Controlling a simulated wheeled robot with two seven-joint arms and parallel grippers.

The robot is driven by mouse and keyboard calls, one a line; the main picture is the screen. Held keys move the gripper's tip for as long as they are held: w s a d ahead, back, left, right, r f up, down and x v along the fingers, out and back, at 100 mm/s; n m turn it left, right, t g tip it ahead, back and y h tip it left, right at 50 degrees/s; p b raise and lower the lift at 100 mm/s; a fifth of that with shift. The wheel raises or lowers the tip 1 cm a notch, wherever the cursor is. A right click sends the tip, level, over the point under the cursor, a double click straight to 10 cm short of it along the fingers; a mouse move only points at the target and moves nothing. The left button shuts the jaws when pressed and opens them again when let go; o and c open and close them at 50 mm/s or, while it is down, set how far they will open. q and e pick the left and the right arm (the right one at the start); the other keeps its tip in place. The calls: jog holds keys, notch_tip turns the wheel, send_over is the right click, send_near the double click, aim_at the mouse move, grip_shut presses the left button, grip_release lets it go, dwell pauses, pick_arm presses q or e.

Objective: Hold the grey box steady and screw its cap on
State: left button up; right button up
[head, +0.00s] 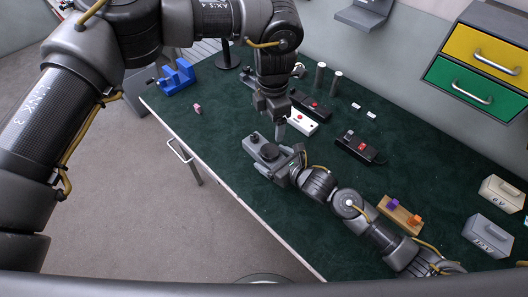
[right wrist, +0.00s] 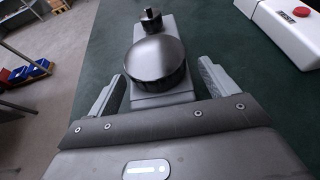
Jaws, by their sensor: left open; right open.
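The grey box (head: 261,162) lies near the table's left edge. A large round dark cap (head: 269,151) with a ridged rim is on its top; I cannot tell whether it is threaded down. A small black knob (right wrist: 150,19) stands at the box's far end. My right gripper (head: 286,163) is open, its fingers on either side of the box's near end in the right wrist view, with gaps visible. My left gripper (head: 279,130) points down beside the box, above the table; it is open and appears empty, its fingertips hard to separate.
A white box with a red button (head: 301,121) and black boxes (head: 361,147) lie behind the grippers. A blue vise (head: 176,77) is at the far left, a wooden block holder (head: 399,214) at the right. Green table (head: 225,130) is clear left of the box.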

jog(key=shift+s+d+r, duration=0.1)
jog(key=shift+s+d, duration=0.25)
jog(key=b+v, duration=0.2)
jog(key=v, duration=0.6)
jog(key=shift+s+d+r, duration=0.15)
jog(key=shift+s, duration=0.1)
jog(key=shift+s+d+r+b, duration=0.3)
jog(key=shift+s+d+r, duration=0.05)
